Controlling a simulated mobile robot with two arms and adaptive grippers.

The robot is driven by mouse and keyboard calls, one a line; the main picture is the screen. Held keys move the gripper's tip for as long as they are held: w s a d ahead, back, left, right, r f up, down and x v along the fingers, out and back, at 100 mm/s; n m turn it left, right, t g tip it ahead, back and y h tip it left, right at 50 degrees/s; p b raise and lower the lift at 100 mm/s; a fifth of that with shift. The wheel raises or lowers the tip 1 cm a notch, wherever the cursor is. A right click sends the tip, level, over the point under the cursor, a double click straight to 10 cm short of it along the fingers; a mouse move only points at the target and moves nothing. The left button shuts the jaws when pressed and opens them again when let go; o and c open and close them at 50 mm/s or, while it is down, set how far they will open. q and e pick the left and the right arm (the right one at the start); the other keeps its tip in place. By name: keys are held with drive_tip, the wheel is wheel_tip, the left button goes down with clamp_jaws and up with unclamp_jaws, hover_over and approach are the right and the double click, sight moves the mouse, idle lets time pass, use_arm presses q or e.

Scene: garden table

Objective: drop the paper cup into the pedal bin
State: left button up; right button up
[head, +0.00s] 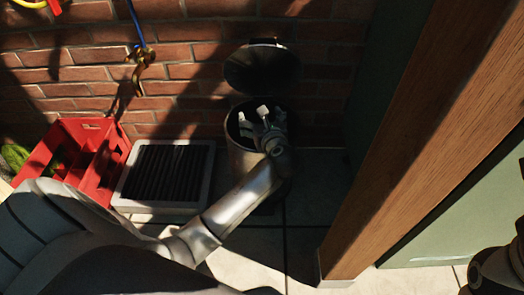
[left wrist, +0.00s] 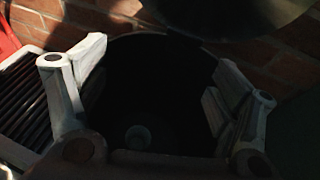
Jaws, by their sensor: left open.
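The pedal bin (head: 240,153) stands against the brick wall with its dark lid (head: 262,68) raised. My left gripper (head: 262,118) is over the bin's mouth, its fingers spread wide and empty. In the left wrist view the open fingers of the left gripper (left wrist: 150,85) frame the dark inside of the bin (left wrist: 150,75). A small pale round shape, apparently the paper cup (left wrist: 137,137), lies deep inside the bin, apart from the fingers. The cup does not show in the head view.
A slatted grate in a pale frame (head: 207,178) lies between crate and bin. A wooden post (head: 405,150) rises at the right. A blue cord hangs on the wall.

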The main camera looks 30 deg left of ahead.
use_arm(q)
drive_tip(key=v, duration=0.7)
